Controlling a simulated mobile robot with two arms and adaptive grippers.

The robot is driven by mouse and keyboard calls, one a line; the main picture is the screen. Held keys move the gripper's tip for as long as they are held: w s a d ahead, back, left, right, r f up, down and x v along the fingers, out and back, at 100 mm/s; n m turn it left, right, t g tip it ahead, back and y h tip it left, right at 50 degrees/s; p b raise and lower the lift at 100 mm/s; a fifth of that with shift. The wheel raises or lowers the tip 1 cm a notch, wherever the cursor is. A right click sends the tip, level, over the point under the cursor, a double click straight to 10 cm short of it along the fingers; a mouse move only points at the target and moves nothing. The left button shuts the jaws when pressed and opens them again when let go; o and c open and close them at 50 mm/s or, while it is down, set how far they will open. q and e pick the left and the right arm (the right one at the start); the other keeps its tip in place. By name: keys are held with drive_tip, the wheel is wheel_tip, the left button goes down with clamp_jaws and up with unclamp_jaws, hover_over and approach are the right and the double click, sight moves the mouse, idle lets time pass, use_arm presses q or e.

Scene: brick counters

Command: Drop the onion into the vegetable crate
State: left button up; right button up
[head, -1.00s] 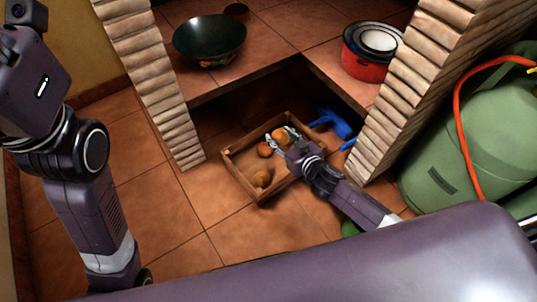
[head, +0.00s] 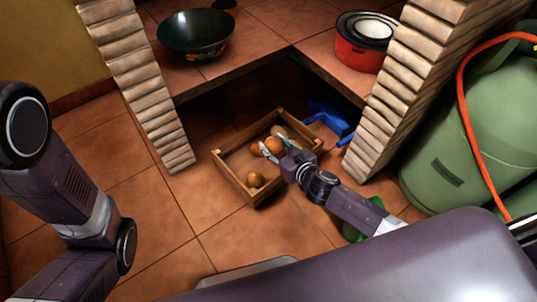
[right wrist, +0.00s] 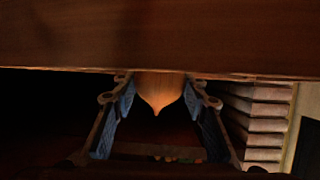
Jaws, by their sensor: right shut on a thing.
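The vegetable crate (head: 232,181) is a low wooden box on the tiled floor, in the opening under the counter. My right gripper (head: 275,150) is at its right side, fingers pointing over the crate. It is shut on the onion (head: 273,145), a round golden-brown bulb. In the right wrist view the onion (right wrist: 158,92) sits between both fingers with its pointed tip showing, and a brown wooden board, probably the crate wall, hides the rest. I cannot tell whether the onion touches the crate. My left arm is at the left edge of the head view; its gripper is out of view.
A blue object (head: 329,118) is behind my right gripper. Brick pillars (head: 150,95) flank the opening. A green gas cylinder (head: 465,140) stands right. A dark bowl (head: 195,33) and red pot (head: 358,50) are on the counter.

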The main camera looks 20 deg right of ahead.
drive_tip(key=o, duration=1.2)
drive_tip(key=shift+o, duration=0.2)
drive_tip(key=shift+s+d+r, duration=0.15)
drive_tip(key=shift+s, duration=0.35)
drive_tip(key=v, duration=1.1)
